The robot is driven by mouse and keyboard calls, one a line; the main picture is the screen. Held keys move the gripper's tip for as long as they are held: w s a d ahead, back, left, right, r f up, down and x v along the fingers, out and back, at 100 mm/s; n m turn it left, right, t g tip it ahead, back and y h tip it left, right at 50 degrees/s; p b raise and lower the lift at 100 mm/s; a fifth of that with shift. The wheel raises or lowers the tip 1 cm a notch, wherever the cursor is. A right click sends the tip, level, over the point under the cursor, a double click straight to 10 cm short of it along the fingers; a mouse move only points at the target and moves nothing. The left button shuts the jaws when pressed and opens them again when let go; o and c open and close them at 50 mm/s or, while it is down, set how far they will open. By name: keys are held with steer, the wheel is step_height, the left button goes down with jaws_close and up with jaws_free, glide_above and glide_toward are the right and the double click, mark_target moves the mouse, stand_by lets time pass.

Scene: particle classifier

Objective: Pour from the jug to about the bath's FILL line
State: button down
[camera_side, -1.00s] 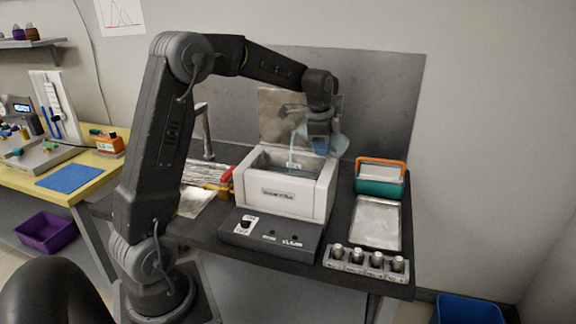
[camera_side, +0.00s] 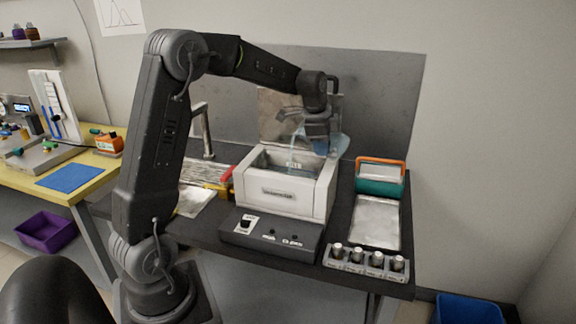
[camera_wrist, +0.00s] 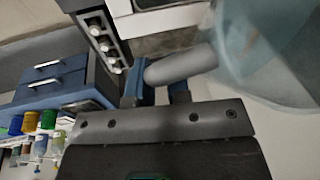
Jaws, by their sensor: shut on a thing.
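The white bath (camera_side: 283,201) stands on a dark control base on the bench, open at the top, in the side view. Small lettering shows on its inner wall, too small to read surely. The translucent blue jug (camera_side: 341,144) is tilted above the bath's right rear, partly hidden by my gripper (camera_side: 319,128). A thin pale stream appears to fall from it into the bath. The level against the FILL line cannot be told. In the wrist view my gripper (camera_wrist: 162,90) is shut on the jug's grey handle (camera_wrist: 182,65), with the jug (camera_wrist: 275,50) at upper right.
A teal box with orange handle (camera_side: 379,186), a metal tray (camera_side: 375,222) and a vial rack (camera_side: 365,262) stand right of the bath. A tap (camera_side: 203,130) rises behind at left. A grey panel (camera_side: 388,95) stands behind the bench.

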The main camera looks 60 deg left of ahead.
steer(key=shift+s+a+f+t+h+p, duration=0.1)
steer(key=shift+f+t+h+p, duration=0.1)
steer(key=shift+t+h+p, duration=0.4)
steer(key=shift+s+a+f+t+h+p, duration=0.15)
steer(key=shift+t+p, duration=0.25)
steer(key=shift+t, duration=0.5)
stand_by(3.5)
steer(key=shift+w+d+r+g+y, duration=0.2)
steer(key=shift+w+g+y, duration=0.1)
steer(key=shift+g, duration=0.3)
steer(key=shift+w+d+r+g+y, duration=0.2)
steer(key=shift+g+y, duration=0.05)
steer(key=shift+g, duration=0.35)
steer(key=shift+s+g+y, duration=0.1)
steer(key=shift+g+y, duration=0.2)
steer(key=shift+g, duration=0.2)
